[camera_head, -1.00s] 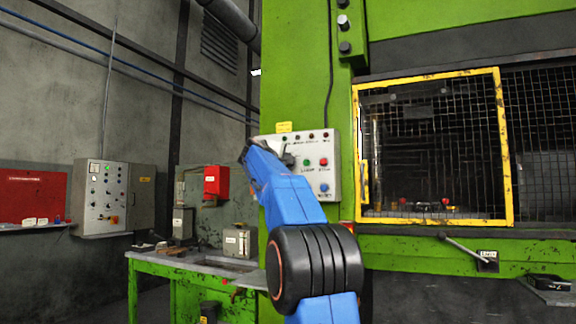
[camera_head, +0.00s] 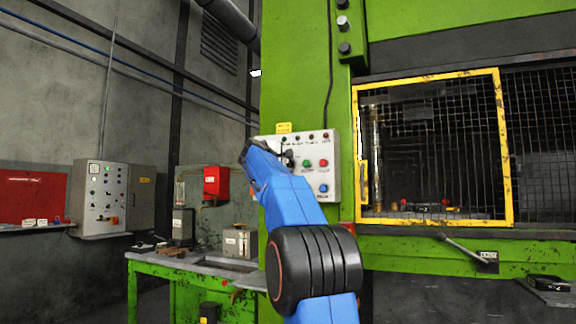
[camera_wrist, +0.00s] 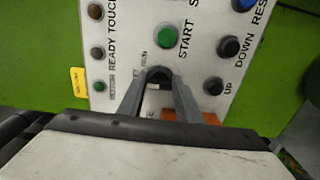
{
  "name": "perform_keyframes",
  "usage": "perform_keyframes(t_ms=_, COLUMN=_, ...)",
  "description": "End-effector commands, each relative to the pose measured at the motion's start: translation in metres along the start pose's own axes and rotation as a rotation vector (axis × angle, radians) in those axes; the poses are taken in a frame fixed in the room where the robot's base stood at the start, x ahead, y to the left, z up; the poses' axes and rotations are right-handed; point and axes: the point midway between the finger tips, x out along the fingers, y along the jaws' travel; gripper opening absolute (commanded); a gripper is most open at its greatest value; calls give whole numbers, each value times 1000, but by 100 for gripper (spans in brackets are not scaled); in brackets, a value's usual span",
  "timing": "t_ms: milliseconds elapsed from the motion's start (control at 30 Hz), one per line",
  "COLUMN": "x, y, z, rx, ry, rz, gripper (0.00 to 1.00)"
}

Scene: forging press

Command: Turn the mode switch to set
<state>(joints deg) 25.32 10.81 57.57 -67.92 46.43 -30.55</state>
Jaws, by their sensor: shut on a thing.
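The mode switch (camera_wrist: 160,73) is a dark round knob on the white control panel (camera_head: 331,150), beside a RUN label in the wrist view. Only its upper part shows; the rest lies between my fingers. My gripper (camera_wrist: 159,84) has its two grey fingers closed around the knob from both sides. In the head view the panel is on the green press column, and my blue arm hides the switch and most of the gripper. The label near the fingers is partly covered, so I cannot read the switch's setting.
Close to the fingers are the green START button (camera_wrist: 167,38) and the dark UP (camera_wrist: 213,86) and DOWN (camera_wrist: 228,46) buttons. An orange part (camera_wrist: 199,117) shows behind the right finger. The yellow-framed mesh guard (camera_head: 435,146) stands right of the panel.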

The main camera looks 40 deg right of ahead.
Motion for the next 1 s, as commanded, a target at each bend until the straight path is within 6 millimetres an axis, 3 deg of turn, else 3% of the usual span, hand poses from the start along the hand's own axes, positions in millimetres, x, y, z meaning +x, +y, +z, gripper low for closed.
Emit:
perform_keyframes(t_ms=33, x=0, y=-2, z=-1, rx=-1, ry=0, rz=-4, gripper=9)
perform_keyframes(t_ms=67, x=0, y=-2, z=-1, rx=0, ry=0, rz=-4, gripper=38)
perform_keyframes(t_ms=100, x=0, y=-2, z=-1, rx=0, ry=0, rz=-4, gripper=48)
perform_keyframes(t_ms=133, x=0, y=-2, z=-1, rx=0, ry=0, rz=-3, gripper=50)
perform_keyframes(t_ms=433, x=-1, y=-1, z=0, rx=0, ry=0, rz=-1, gripper=50)
perform_keyframes(t_ms=567, x=-10, y=0, z=0, rx=0, ry=1, rz=-1, gripper=50)
perform_keyframes(t_ms=1000, x=-92, y=0, z=-1, rx=0, ry=3, rz=-1, gripper=50)
